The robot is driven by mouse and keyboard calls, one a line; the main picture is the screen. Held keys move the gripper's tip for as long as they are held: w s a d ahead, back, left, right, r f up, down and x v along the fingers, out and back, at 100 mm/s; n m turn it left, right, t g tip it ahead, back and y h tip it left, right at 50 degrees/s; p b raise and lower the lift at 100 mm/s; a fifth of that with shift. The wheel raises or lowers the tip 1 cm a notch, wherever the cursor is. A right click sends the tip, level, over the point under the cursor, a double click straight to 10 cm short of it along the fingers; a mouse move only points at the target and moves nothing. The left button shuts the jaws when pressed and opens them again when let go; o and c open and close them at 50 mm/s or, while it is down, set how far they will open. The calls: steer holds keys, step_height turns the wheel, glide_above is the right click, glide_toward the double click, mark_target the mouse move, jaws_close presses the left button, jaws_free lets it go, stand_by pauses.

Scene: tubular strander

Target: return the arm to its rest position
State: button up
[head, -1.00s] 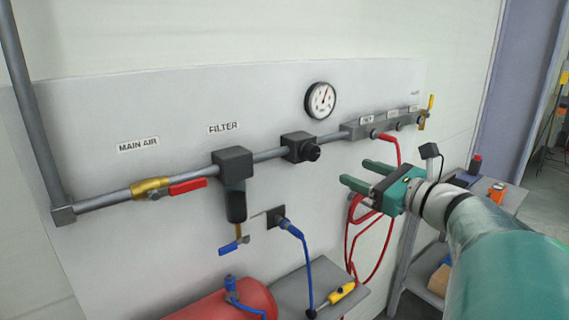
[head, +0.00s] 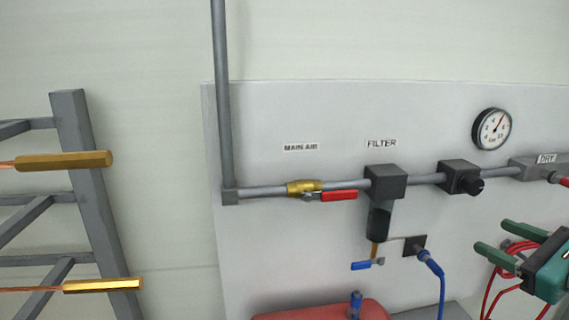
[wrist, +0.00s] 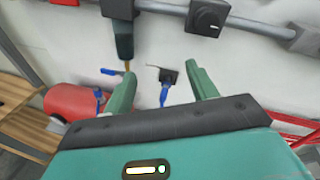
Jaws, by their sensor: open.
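My gripper (head: 506,258) is at the lower right of the head view, with its two green fingers apart and nothing between them. Part of it is cut off by the right edge. In the wrist view my gripper (wrist: 162,88) points at the wall panel, and a black socket with a blue hose (wrist: 167,82) shows between its fingers. The fingers look apart from the panel, but the exact gap cannot be told. My arm is still extended in front of the panel.
The panel (head: 270,240) carries a red-handled main air valve (head: 330,196), a filter (head: 382,200), a regulator (head: 460,177) and a gauge (head: 492,129). A red tank (head: 320,309) sits below. A grey rack (head: 85,170) with brass-ended rods stands at left. Red hoses (head: 505,270) hang behind my gripper.

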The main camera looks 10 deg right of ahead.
steer(key=s+a+f+n+g+h, duration=0.1)
steer(key=a+f+n+g, duration=0.4)
steer(key=a+n, duration=0.8)
steer(key=s+a+f+n+g+h, duration=0.2)
steer(key=a+f+n+g, duration=0.3)
steer(key=a+f+n, duration=0.6)
steer(key=s+a+n, duration=0.1)
steer(key=a+n, duration=0.1)
steer(key=n, duration=0.3)
steer(key=shift+a+n+h, duration=0.15)
steer(key=shift+n+h, duration=0.15)
